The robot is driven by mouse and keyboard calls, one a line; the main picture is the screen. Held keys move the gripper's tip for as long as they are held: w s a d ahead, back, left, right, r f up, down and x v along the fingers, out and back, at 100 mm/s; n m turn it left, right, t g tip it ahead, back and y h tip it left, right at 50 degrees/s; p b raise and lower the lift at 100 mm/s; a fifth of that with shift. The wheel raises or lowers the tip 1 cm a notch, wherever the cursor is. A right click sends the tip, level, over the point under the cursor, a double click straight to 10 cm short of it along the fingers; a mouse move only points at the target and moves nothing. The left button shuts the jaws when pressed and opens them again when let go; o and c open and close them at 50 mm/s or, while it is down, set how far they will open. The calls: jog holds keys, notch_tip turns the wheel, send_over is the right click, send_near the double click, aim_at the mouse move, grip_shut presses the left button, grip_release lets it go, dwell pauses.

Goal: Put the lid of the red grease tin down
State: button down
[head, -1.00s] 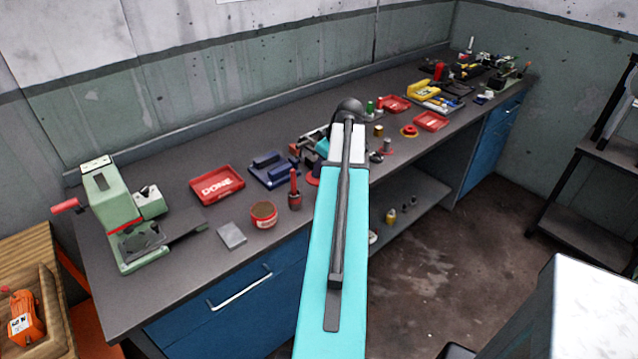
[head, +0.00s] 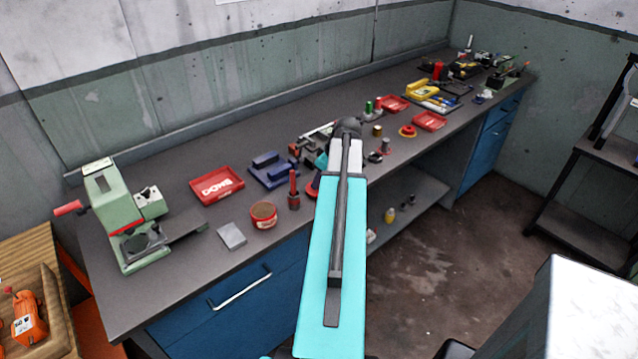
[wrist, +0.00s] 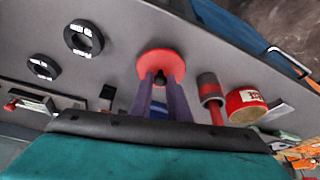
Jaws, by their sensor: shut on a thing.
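The red lid (wrist: 161,64) is a round disc with a dark knob at its middle. My gripper (wrist: 161,86) is shut on that knob in the wrist view. In the head view only the lid's left edge (head: 313,184) shows beside my arm, and my fingers are hidden. The red grease tin (head: 263,215) stands open on the bench, with brown grease showing at its top. It also shows in the wrist view (wrist: 245,105), to the right of the lid. I cannot tell whether the lid touches the bench.
A dark pot with a red handle (head: 294,196) stands between the tin and the lid. A grey plate (head: 231,236) lies left of the tin. A red tray (head: 217,187) and a blue fixture (head: 271,172) are behind. Two black rings (wrist: 84,39) lie near the lid.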

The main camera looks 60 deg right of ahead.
jog(key=shift+f, duration=0.85)
jog(key=shift+f, duration=0.15)
jog(key=c, duration=1.7)
grip_release()
jog(key=shift+o, duration=0.2)
jog(key=shift+r, duration=0.3)
jog(key=b+v, duration=0.2)
jog(key=v, duration=0.9)
jog(key=shift+s+r, duration=0.15)
jog(key=shift+r, duration=0.2)
jog(key=shift+d, duration=0.1)
